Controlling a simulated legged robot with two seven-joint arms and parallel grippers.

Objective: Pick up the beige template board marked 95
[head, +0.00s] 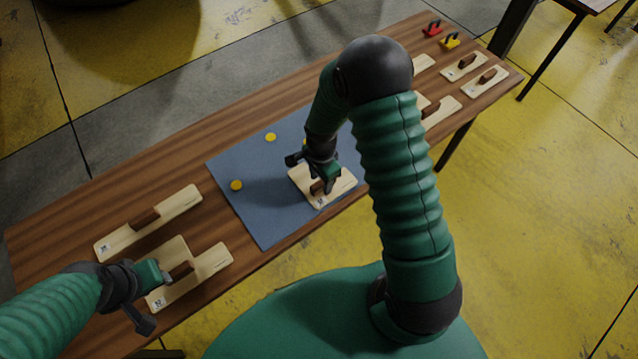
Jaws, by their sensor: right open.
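A beige template board (345,186) with a brown handle lies on the blue-grey mat (250,215). Its small printed mark is too small to read. My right gripper (322,184) is open, right over this board at its handle and partly hiding it. Whether the fingers touch the handle cannot be told. My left gripper (160,275) is at the lower left, beside the handle of another beige board (178,290). Its finger opening is not clear. Two more beige boards, a long one (170,212) and a narrow one (213,262), lie near it; no mark reads clearly as 95.
Yellow discs (236,185) lie on the mat. Several beige boards (486,81) with brown handles lie at the table's right end, partly behind my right arm. A red item (432,29) and a yellow item (450,41) stand at the back. The wooden table (200,140) is clear behind the mat.

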